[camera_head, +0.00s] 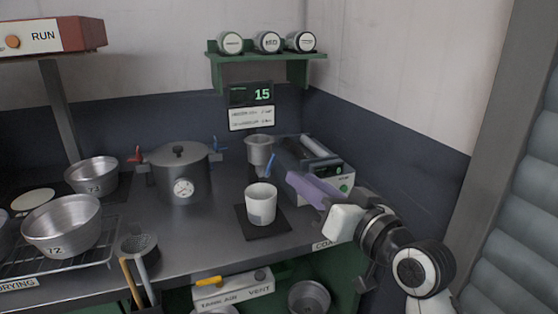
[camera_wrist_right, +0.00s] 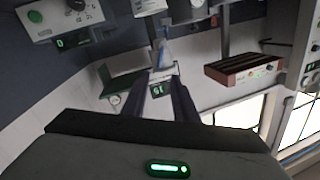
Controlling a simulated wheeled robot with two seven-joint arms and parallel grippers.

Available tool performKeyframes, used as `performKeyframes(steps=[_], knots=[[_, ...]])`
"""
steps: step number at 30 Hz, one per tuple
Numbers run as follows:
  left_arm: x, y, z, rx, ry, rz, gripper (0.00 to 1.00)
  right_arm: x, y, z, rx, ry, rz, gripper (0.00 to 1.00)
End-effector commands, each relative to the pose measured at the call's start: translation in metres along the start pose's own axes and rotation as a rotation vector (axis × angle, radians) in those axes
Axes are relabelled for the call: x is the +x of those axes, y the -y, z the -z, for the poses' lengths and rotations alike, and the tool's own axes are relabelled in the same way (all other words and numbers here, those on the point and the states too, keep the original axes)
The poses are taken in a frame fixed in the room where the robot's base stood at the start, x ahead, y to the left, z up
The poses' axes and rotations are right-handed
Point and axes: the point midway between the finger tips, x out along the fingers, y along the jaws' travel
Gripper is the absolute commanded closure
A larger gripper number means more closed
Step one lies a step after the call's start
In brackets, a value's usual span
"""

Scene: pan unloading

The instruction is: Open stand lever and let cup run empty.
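A grey metal cup (camera_head: 259,150) sits in a stand at the back, with a small blue lever (camera_head: 270,164) below it. A white cup (camera_head: 260,206) stands upright under the lever on a black mat (camera_head: 284,222); its contents cannot be seen. My right gripper (camera_head: 291,177) is just right of the lever, apart from the white cup. In the right wrist view its two dark fingers (camera_wrist_right: 162,84) are spread with a gap between them. A pale blue piece, likely the lever (camera_wrist_right: 162,54), shows beyond the fingertips; contact cannot be told. My left gripper is not in view.
A device with a green light (camera_head: 343,187) stands close behind my right gripper. A lidded pot (camera_head: 180,172) with red and blue side taps is to the left. A display (camera_head: 251,94) reads 15. Metal pans (camera_head: 62,228) are at far left.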

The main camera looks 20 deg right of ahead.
Motion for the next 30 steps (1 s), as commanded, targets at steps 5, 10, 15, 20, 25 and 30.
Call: performKeyframes(steps=[5, 10, 15, 20, 25, 30], knots=[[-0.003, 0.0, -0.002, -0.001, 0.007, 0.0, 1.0, 0.025, 0.002, 0.002, 0.002, -0.001, 0.003, 0.74], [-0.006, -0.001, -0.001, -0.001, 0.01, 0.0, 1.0, 0.059, 0.001, 0.002, 0.002, 0.0, 0.002, 0.74], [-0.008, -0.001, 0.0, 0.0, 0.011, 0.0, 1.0, 0.084, 0.0, 0.001, 0.0, -0.001, 0.0, 0.74], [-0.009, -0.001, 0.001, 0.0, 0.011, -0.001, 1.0, 0.097, 0.0, 0.0, -0.001, 0.0, 0.0, 0.74], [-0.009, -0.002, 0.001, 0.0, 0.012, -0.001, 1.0, 0.099, 0.0, 0.0, -0.001, 0.0, 0.0, 0.74], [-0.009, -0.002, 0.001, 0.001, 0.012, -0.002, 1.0, 0.099, 0.0, 0.0, -0.001, 0.0, 0.0, 0.77]])
